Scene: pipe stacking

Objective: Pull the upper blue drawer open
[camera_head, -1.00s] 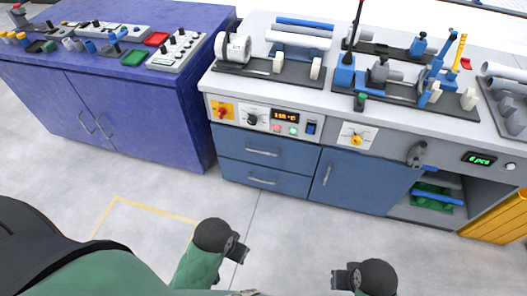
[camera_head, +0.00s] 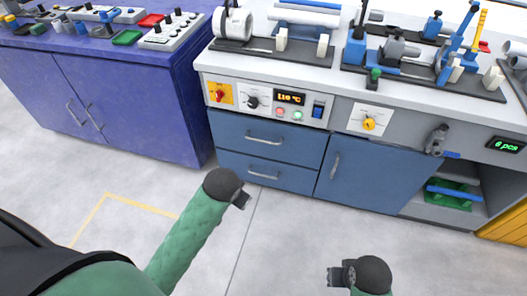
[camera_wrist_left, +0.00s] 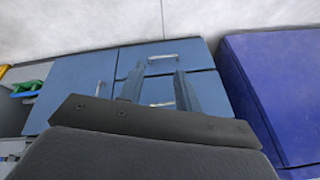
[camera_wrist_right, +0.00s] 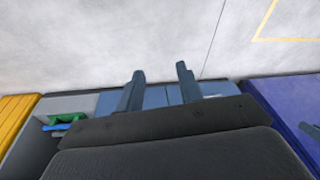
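The closed upper blue drawer (camera_head: 235,133) is under the control panel, with a grey bar handle (camera_head: 264,140). In the left wrist view, which is upside down, its handle (camera_wrist_left: 162,104) shows between the fingers. My left gripper (camera_head: 243,197) is in front of the drawers, apart from them; its fingers (camera_wrist_left: 159,72) are open and empty. My right gripper (camera_head: 331,277) is low in front of the cabinet, away from the drawers; its fingers (camera_wrist_right: 160,69) are open and empty.
The closed lower blue drawer (camera_head: 235,167) is directly below. A blue cabinet door (camera_head: 365,175) is to its right, then an open shelf with a green crate (camera_head: 449,199). A purple cabinet (camera_head: 130,95) stands left. The floor in front is clear.

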